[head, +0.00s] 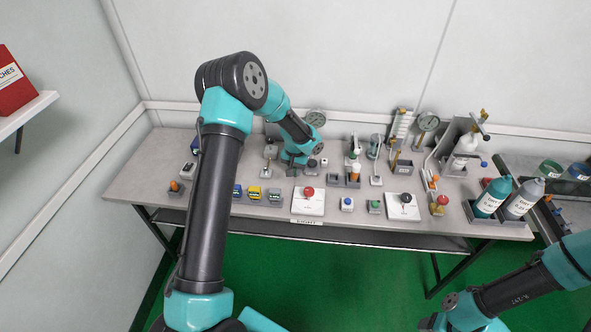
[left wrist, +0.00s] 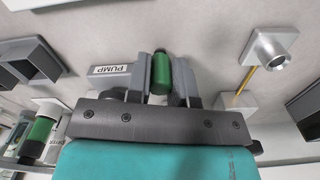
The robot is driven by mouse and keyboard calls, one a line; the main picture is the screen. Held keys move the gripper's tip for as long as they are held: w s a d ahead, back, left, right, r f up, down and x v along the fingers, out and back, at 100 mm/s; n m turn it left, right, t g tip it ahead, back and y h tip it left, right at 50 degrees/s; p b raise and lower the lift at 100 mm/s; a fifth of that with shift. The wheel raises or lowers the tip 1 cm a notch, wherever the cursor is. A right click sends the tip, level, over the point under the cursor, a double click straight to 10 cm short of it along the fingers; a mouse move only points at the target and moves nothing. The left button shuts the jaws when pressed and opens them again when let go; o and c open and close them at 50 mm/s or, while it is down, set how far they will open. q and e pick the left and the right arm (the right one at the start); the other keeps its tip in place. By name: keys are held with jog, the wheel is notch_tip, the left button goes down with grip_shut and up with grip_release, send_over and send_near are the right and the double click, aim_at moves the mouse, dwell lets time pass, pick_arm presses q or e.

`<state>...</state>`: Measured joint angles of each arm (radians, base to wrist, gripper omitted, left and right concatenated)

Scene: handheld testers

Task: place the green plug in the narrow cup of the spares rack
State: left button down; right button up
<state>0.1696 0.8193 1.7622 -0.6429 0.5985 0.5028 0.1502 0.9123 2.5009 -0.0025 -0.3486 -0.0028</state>
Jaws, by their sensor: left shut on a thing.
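The green plug (left wrist: 161,72) is held upright between the fingers of my left gripper (left wrist: 162,88) in the left wrist view. In the head view my left gripper (head: 292,172) is over the back middle of the bench, small and partly hidden by its own arm, and the plug cannot be made out there. A grey holder labelled PUMP (left wrist: 110,76) is beside the gripper. A grey block with holders (head: 345,181) stands right of the gripper in the head view. I cannot tell which fixture is the spares rack or its narrow cup. My right gripper is out of view.
White pads with a red button (head: 309,192) and a black button (head: 407,200) lie along the bench (head: 147,190) front. Small coloured blocks (head: 254,192) stand left of them. Teal and grey bottles (head: 490,197) stand at the right. A metal square socket (left wrist: 271,49) is close by.

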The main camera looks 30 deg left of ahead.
pick_arm(q)
jog(key=shift+f, duration=0.1)
jog(key=c, duration=1)
grip_release()
notch_tip(320, 180, up, 12)
jog(key=shift+o, duration=0.2)
